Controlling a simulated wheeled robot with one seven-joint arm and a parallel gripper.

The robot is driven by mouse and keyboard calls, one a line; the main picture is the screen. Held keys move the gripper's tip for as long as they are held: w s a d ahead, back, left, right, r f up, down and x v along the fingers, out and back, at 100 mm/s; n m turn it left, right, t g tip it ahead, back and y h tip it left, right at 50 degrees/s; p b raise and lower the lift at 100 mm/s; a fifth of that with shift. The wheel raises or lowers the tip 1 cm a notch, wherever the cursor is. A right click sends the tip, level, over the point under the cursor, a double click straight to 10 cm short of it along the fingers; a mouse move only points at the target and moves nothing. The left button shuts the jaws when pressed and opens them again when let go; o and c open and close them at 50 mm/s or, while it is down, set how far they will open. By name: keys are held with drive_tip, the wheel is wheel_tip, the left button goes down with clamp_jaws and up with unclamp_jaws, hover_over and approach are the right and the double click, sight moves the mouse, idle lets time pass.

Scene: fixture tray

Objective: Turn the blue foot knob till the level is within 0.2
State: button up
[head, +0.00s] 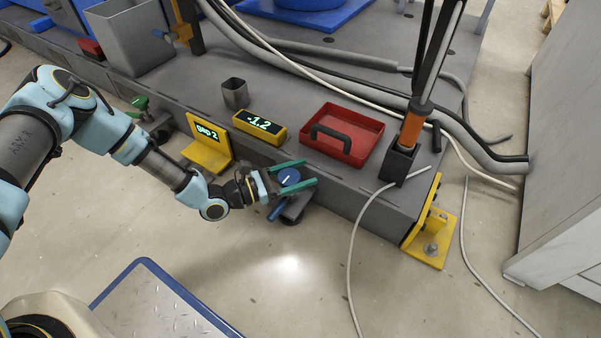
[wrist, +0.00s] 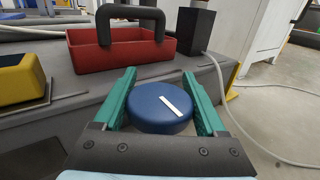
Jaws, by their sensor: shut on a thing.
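The blue foot knob (head: 289,176) is a round disc with a white line on top, at the lower edge of the grey machine base. In the wrist view the knob (wrist: 160,108) sits between the two green fingers of my gripper (wrist: 164,100), its white line slanting from upper left to lower right. My gripper (head: 292,178) is shut on the knob from the left in the head view. The yellow level display (head: 259,127) stands on the base just above the knob and reads -1.2. The underside of the knob is hidden in the wrist view.
A red tray (head: 341,136) with a black handle lies on the base, right of the display. A yellow bracket sign (head: 208,145) reads "GND 2". A grey cup (head: 235,93) stands behind. A pale cable (head: 352,255) runs over the floor at right.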

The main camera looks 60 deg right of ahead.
sight(280, 173)
drive_tip(key=shift+g, duration=0.3)
drive_tip(key=m+g+y+b, duration=0.1)
drive_tip(key=m+y, duration=0.1)
drive_tip(key=m+g+y+b, duration=0.1)
drive_tip(key=g+y, duration=0.1)
drive_tip(key=s+a+m+g+y+b, duration=0.1)
drive_tip(key=m+g+y, duration=0.1)
drive_tip(key=shift+f+m+y, duration=0.25)
drive_tip(key=shift+m+y, duration=0.05)
drive_tip(key=m+g+y+b, duration=0.1)
drive_tip(key=y, duration=0.1)
drive_tip(key=a+m+g+y+b, duration=0.1)
drive_tip(key=m+y+b, duration=0.1)
drive_tip(key=y, duration=0.1)
drive_tip(key=shift+s, duration=0.15)
drive_tip(key=shift+a+r+m+y+b, duration=0.1)
drive_tip(key=shift+a+m+y+b, duration=0.1)
drive_tip(key=shift+m+y+b, duration=0.5)
drive_tip(key=shift+a+r+m+y+b, duration=0.1)
drive_tip(key=shift+a+m+y+b, duration=0.15)
drive_tip(key=shift+m+y, duration=0.8)
drive_tip(key=shift+y, duration=0.45)
drive_tip(key=o, duration=1.3)
drive_tip(key=w+p, duration=0.1)
drive_tip(key=w, duration=0.6)
drive_tip(key=w+p, duration=0.1)
drive_tip(key=w, duration=0.2)
drive_tip(key=shift+w+d+p, duration=0.3)
drive_tip(key=shift+w+d, duration=0.05)
drive_tip(key=shift+w, duration=0.05)
